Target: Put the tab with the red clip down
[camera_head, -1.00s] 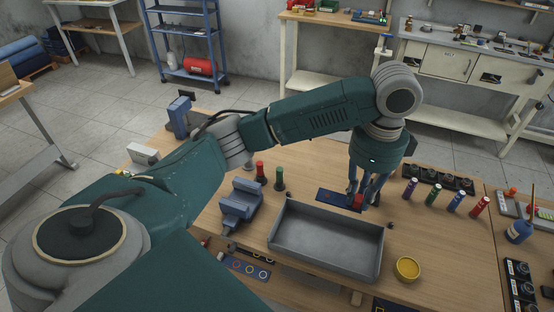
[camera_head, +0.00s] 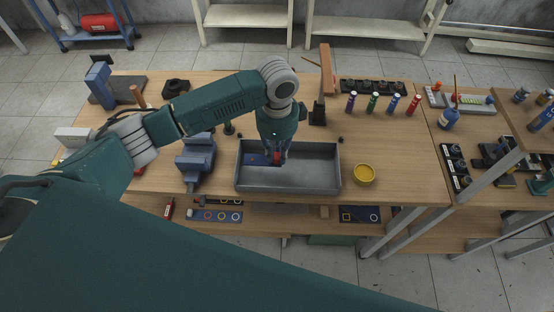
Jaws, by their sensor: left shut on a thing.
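The tab (camera_head: 256,159) is a dark blue flat piece with a red clip (camera_head: 277,157) on it. It shows at the far left part of the grey tray (camera_head: 296,187). My left gripper (camera_head: 277,156) points down over the tray and is shut on the red clip. The gripper's fingers partly hide the clip and the tab. I cannot tell whether the tab touches the tray floor or hangs just above it. My right gripper is not in view.
A blue vise (camera_head: 195,160) stands left of the tray, and a yellow round tin (camera_head: 364,174) stands right of it. Several coloured cylinders stand before a black rack (camera_head: 375,87) at the back. An upright wooden-topped post (camera_head: 326,75) rises behind the tray. The tray's right half is empty.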

